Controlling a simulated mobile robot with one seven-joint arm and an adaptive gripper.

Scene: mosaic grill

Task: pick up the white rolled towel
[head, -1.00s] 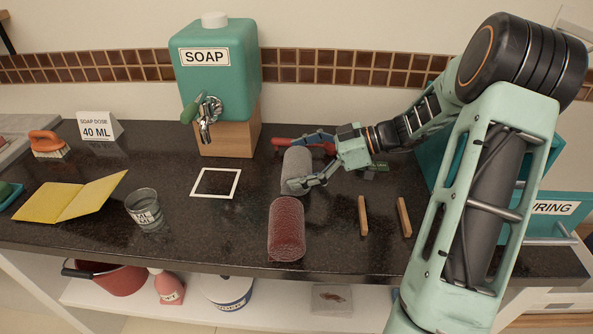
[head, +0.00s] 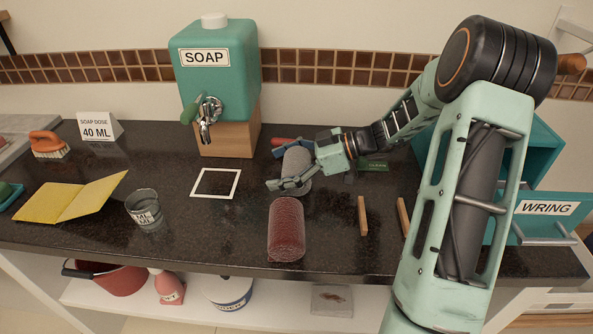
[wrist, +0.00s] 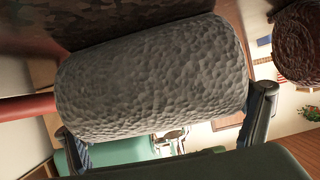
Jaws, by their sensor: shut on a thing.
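The white rolled towel looks light grey and bumpy; in the head view the towel (head: 298,165) is at the back middle of the dark counter, behind a red rolled towel (head: 286,230). My gripper (head: 278,168) reaches in from the right and is shut on the white towel, its fingers partly hiding it. In the wrist view the towel (wrist: 155,75) fills the middle, with a finger at each end. I cannot tell whether it is clear of the counter.
A red handle (head: 282,141) lies just behind the towel. A soap dispenser (head: 218,75) on a wooden block stands left, with a white square outline (head: 215,196) before it. Two wooden bars (head: 362,215) and a teal WRING box (head: 545,208) are right.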

